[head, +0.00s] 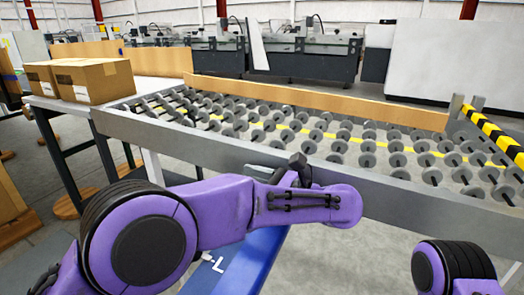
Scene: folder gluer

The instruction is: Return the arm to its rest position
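My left arm, purple with a large black joint at the lower left, reaches across the middle of the head view in front of the roller table's near rail. A small dark grey part (300,167) shows just above its purple end and overlaps the rail in the picture. It may be my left gripper, but no clear fingers show, so I cannot tell if it is open or shut. Of my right arm only a black and purple joint shows at the lower right. My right gripper is out of view. No held object is visible.
A roller table (215,150) with a grey rail spans the view close ahead. Cardboard boxes (93,80) stand on a white table at the left. A yellow-black striped bar (492,130) edges the right side. Grey machines (305,55) stand behind. Bare floor shows below the rail.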

